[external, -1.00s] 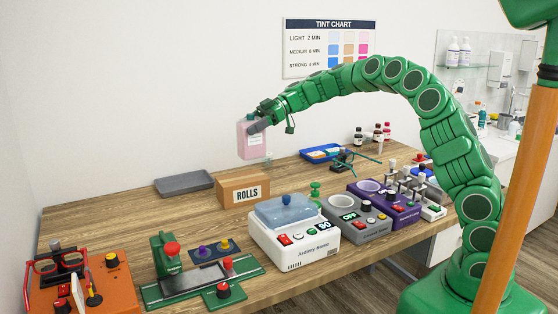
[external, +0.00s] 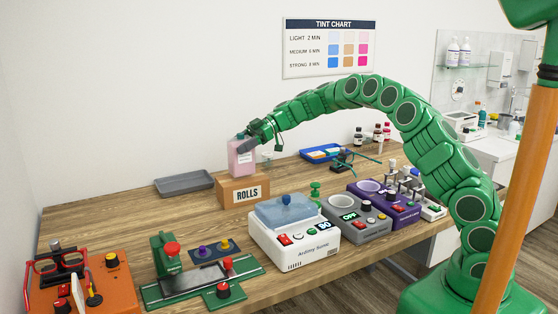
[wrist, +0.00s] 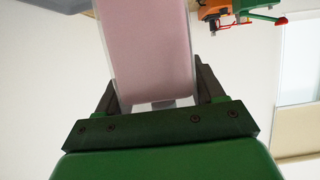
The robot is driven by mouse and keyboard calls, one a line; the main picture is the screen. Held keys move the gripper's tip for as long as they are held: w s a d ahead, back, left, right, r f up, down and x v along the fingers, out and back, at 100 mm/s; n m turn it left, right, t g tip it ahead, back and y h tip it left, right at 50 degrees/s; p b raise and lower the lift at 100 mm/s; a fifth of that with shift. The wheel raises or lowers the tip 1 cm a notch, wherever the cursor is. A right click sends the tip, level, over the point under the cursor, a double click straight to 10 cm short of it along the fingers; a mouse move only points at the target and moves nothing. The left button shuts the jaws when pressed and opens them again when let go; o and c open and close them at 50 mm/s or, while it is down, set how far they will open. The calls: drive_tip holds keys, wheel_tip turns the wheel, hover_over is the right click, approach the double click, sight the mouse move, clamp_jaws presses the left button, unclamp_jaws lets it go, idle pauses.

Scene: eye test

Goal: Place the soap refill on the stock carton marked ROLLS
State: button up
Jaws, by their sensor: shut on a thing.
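The soap refill (external: 241,160) is a pink pouch or bottle with a pale label. My gripper (external: 246,143) is shut on its upper part and holds it upright. In the wrist view the pink refill (wrist: 153,50) sits between the two dark fingers. The brown stock carton (external: 232,194) with a white ROLLS label stands on the wooden table. The refill is directly over the carton, its bottom at or very near the carton's top. I cannot tell whether they touch.
A grey tray (external: 184,183) lies left of the carton. A white machine with a blue lid (external: 293,235) stands in front to the right. A blue tray (external: 320,153) lies behind to the right. Bare table (external: 130,213) is free at the left.

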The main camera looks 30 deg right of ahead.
drive_tip(key=shift+f, duration=0.65)
drive_tip(key=o, duration=1.1)
drive_tip(key=shift+f, duration=0.1)
drive_tip(key=shift+c, duration=0.2)
drive_tip(key=shift+d+r, duration=0.25)
drive_tip(key=shift+d, duration=0.05)
drive_tip(key=v, duration=1.1)
drive_tip(key=shift+d, duration=0.25)
drive_tip(key=shift+r, duration=0.1)
